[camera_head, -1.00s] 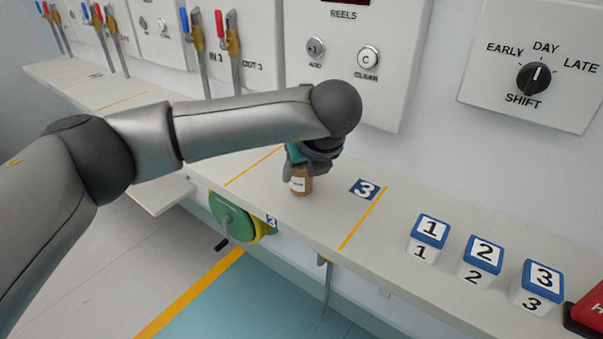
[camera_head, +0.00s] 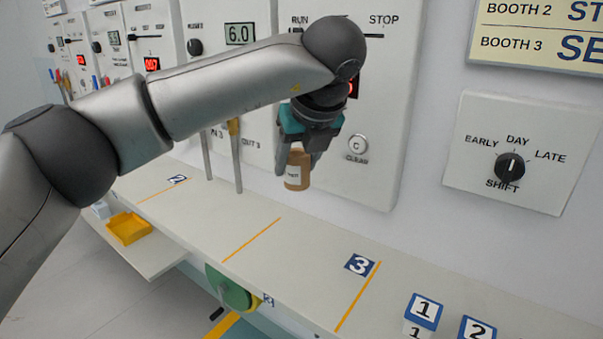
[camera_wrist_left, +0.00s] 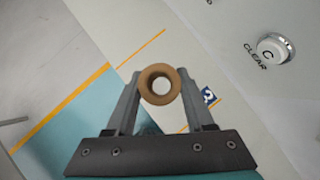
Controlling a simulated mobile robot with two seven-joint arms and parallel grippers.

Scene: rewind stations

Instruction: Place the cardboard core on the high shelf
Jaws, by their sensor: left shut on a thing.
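The brown cardboard core (camera_head: 297,171) with a white label is held upright between the fingers of my left gripper (camera_head: 298,160), in the air above the shelf ledge. In the left wrist view the core (camera_wrist_left: 160,74) shows its round end with a hole, and the fingers of my left gripper (camera_wrist_left: 160,90) press on its two sides. The long white ledge (camera_head: 310,255) runs below, with orange lines and a blue label 3. I cannot tell which surface is the high shelf. My right gripper is not in view.
A wall panel with a CLEAR button (camera_head: 357,145) is close behind the gripper. A SHIFT dial (camera_head: 509,168) is at the right. A yellow tray (camera_head: 129,228) sits lower left. The ledge below the core is clear.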

